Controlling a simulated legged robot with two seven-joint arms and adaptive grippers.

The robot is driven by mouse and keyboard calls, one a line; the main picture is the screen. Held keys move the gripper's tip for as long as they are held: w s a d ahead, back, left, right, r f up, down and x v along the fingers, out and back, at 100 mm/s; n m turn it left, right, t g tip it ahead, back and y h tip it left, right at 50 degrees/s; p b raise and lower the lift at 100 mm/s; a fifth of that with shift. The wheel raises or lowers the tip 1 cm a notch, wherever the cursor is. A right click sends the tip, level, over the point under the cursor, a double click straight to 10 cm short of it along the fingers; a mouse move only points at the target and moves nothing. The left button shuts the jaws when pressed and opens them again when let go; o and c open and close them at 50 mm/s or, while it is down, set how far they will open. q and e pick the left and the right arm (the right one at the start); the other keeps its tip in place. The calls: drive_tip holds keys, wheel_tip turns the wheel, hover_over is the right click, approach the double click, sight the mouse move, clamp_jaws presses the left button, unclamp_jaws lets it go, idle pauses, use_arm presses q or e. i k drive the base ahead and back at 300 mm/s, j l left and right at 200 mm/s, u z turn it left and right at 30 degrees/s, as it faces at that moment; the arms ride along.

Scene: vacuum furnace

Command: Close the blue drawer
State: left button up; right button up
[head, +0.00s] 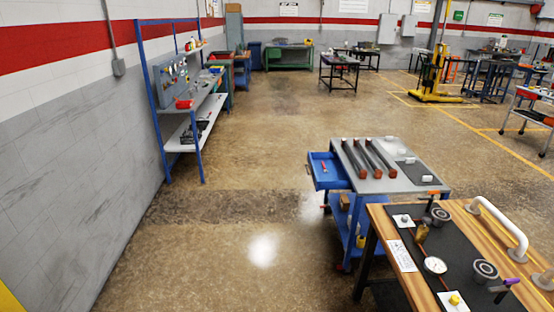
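The blue drawer (328,178) stands pulled out from the left side of a cart with a grey top (400,182). A small red-handled item (325,168) lies in the drawer. The cart has blue lower shelving and stands right of the middle in the head view, some way off across the floor. Neither of my grippers shows in the head view, so nothing is touching the drawer.
A wooden-topped bench (458,236) with a gauge (434,265) and a white handle (500,222) stands nearest, at lower right, partly in front of the cart. Dark bars (368,158) lie on the cart. A blue-framed shelf (196,138) stands by the left wall. The floor (225,240) left of the cart is clear.

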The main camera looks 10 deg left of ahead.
sight(337, 178)
drive_tip(key=i+j, duration=0.25)
drive_tip(key=i, duration=0.2)
drive_tip(key=i+j, duration=0.2)
drive_tip(key=i, duration=0.3)
drive_tip(key=i+j, duration=0.25)
drive_tip(key=i, duration=0.2)
drive_tip(key=i+j+z, duration=0.1)
drive_tip(key=i, duration=0.3)
drive_tip(key=i+j+z, duration=0.1)
drive_tip(key=i, duration=0.3)
drive_tip(key=i+j+z, duration=0.1)
drive_tip(key=i+j, duration=0.15)
drive_tip(key=i, duration=0.1)
